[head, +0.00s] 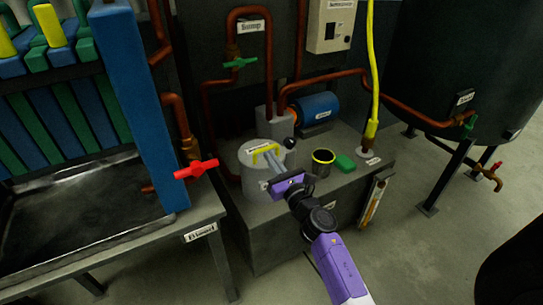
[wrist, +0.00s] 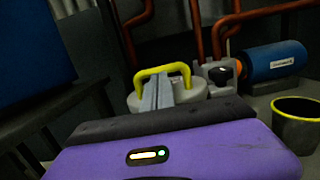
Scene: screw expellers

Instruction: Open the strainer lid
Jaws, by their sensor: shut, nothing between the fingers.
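The strainer (head: 253,186) is a grey cylinder on a dark block, with a pale flat lid (head: 249,158) and a yellow bar handle (head: 265,147) on top. The lid lies level on the strainer. In the wrist view the yellow handle (wrist: 163,68) arches above the lid (wrist: 193,92). My gripper (head: 269,158) reaches the handle from the front right, with its grey fingers together and empty. In the wrist view my fingertips (wrist: 159,80) overlap the area under the handle's bar. I cannot tell whether they touch it. My fingers hide part of the lid.
A black knob (head: 290,143) is just right of the handle. A yellow-rimmed dark cup (head: 323,162) and a green block (head: 345,163) stand to the right. A blue motor (head: 315,107) is behind. A red valve (head: 197,169) and press frame are on the left.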

